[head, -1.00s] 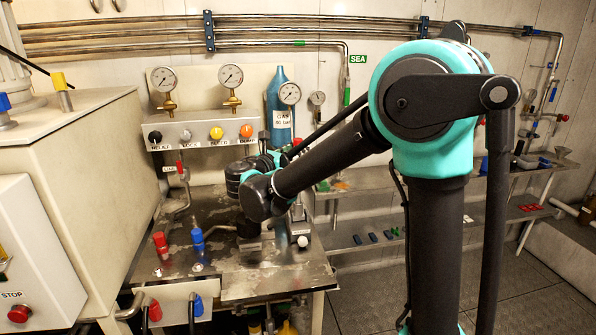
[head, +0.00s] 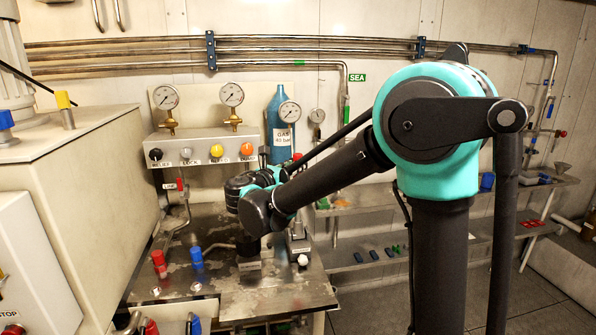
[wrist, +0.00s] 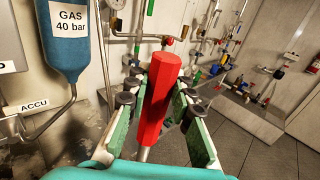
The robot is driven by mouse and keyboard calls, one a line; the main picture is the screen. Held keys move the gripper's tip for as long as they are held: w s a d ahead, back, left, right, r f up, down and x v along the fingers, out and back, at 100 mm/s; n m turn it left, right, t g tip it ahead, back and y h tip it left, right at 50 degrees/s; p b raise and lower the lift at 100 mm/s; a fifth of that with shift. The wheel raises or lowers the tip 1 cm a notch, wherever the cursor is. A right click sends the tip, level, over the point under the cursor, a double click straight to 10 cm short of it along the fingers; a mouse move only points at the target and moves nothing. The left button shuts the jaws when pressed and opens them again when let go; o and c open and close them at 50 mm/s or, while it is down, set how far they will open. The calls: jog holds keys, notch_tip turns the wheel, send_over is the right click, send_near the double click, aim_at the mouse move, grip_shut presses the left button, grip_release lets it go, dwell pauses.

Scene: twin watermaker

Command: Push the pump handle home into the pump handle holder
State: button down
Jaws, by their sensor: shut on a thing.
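My gripper (wrist: 158,115) is shut on the red pump handle (wrist: 163,92). In the wrist view the handle's red six-sided grip stands between the two green finger pads, slightly tilted, with a metal rod (wrist: 145,153) below it. The rod's lower end is hidden behind the teal gripper body. In the head view my gripper (head: 284,174) is mostly hidden behind my wrist, and a small red tip (head: 297,157) shows just beyond it. A grey metal pump part (head: 298,240) stands on the bench below. I cannot make out the handle holder or how deep the rod sits.
The blue gas bottle (head: 281,125) and a gauge (head: 290,111) are close behind my gripper. A valve panel (head: 207,146) is on the wall. A red fitting (head: 159,264) and a blue one (head: 196,258) stand on the bench (head: 255,300). A shelf (head: 365,257) lies to the right.

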notch_tip(320, 180, up, 19)
dwell(0.4)
